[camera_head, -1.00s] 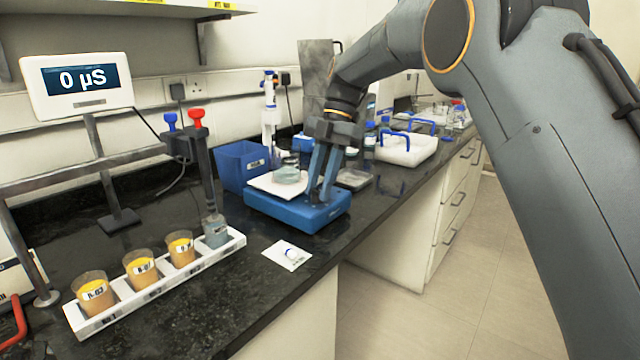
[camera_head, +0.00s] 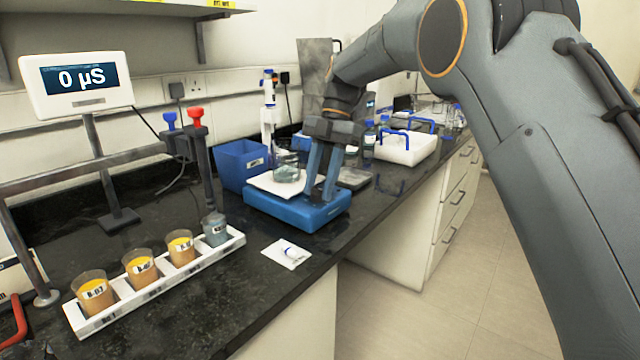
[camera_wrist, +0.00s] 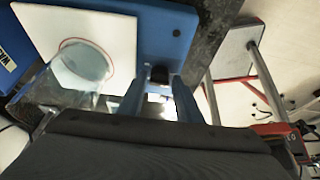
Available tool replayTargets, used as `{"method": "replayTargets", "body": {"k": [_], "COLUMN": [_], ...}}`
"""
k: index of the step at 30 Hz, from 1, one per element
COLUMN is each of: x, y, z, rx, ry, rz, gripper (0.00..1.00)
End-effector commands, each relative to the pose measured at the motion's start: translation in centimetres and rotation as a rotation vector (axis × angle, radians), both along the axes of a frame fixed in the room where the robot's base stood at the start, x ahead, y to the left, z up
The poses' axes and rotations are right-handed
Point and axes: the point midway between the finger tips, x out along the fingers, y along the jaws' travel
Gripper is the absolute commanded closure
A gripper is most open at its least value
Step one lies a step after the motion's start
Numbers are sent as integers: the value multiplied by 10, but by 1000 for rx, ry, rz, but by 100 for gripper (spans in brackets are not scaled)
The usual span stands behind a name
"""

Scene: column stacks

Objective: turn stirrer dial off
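The stirrer (camera_head: 262,203) is a blue box with a white square top plate. It stands on the dark bench, and a beaker (camera_head: 287,172) with bluish-grey liquid stands on the plate. My gripper (camera_head: 318,196) points down at the stirrer's right part. In the wrist view the small dark dial (camera_wrist: 160,75) sits on the blue casing between my two blue fingertips (camera_wrist: 161,78). The fingers appear shut on it, one on each side, with no clear gap. In the head view the fingers hide the dial. Its markings are not readable.
A blue bin (camera_head: 238,166) and a pipette on its stand (camera_head: 268,120) are behind the stirrer. A white rack (camera_head: 110,318) with several cups is at the left. A white weighing paper (camera_head: 285,254) lies in front. A white box (camera_head: 405,150) stands behind to the right.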

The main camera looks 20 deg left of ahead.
Motion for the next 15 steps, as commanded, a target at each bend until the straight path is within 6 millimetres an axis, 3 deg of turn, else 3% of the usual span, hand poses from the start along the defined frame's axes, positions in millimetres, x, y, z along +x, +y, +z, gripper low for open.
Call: {"method": "replayTargets", "body": {"k": [5,15], "x": [5,24], "y": [-1,-10], "z": [11,58], "rx": [1,0], "ry": [-2,-1], "rz": [-1,-1], "gripper": [68,68]}}
